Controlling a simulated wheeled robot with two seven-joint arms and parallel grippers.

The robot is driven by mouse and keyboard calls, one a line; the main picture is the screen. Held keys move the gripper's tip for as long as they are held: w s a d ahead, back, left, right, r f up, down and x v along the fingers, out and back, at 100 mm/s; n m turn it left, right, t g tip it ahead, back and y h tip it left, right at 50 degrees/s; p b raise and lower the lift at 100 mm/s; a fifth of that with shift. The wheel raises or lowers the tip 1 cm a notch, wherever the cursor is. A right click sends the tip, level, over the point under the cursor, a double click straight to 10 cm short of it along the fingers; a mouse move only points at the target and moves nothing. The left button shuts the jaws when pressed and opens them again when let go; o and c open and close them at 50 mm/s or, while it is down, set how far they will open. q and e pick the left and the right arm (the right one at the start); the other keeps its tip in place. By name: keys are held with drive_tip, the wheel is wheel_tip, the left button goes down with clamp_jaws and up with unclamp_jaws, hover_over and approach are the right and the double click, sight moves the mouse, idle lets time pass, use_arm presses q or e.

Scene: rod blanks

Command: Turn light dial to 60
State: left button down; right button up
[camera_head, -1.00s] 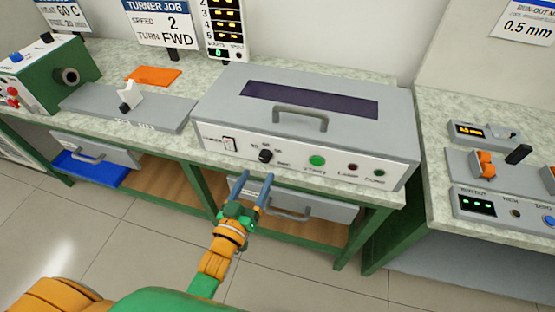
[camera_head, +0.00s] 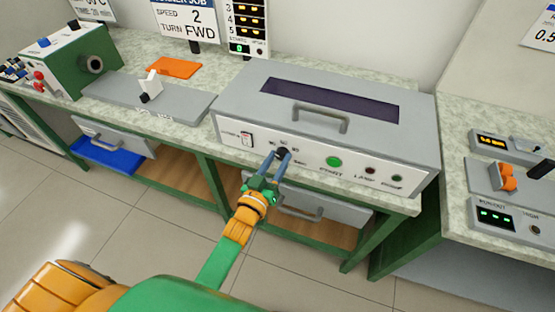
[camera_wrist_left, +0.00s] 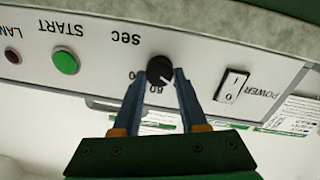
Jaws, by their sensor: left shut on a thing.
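The light dial (camera_head: 282,153) is a black knob on the white front panel of a grey box (camera_head: 228,105). In the left wrist view the dial (camera_wrist_left: 160,70) appears upside down, with its white mark pointing to the lower right of that picture. Printed numbers sit around it, partly hidden by the fingers. My left gripper (camera_head: 277,160) reaches the panel from the front. In the left wrist view its two blue fingers (camera_wrist_left: 158,85) are on either side of the dial, shut on it. My right gripper is not in view.
A power switch (camera_wrist_left: 231,86) is close beside one finger. A green start button (camera_head: 333,162) and two small lamps are along the same panel. The box has a handle (camera_head: 322,119) on its lid. A drawer (camera_head: 325,206) is below the worktop.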

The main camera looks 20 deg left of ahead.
use_arm(q)
drive_tip(key=m+p, duration=0.1)
drive_tip(key=m, duration=0.4)
drive_tip(key=shift+d+m, duration=0.1)
drive_tip(key=shift+m, duration=0.2)
drive_tip(key=m, duration=0.5)
drive_tip(key=shift+d+m+g, duration=0.1)
drive_tip(key=shift+m+g, duration=0.2)
drive_tip(key=shift+m, duration=0.3)
drive_tip(key=shift+c, duration=2.2)
unclamp_jaws()
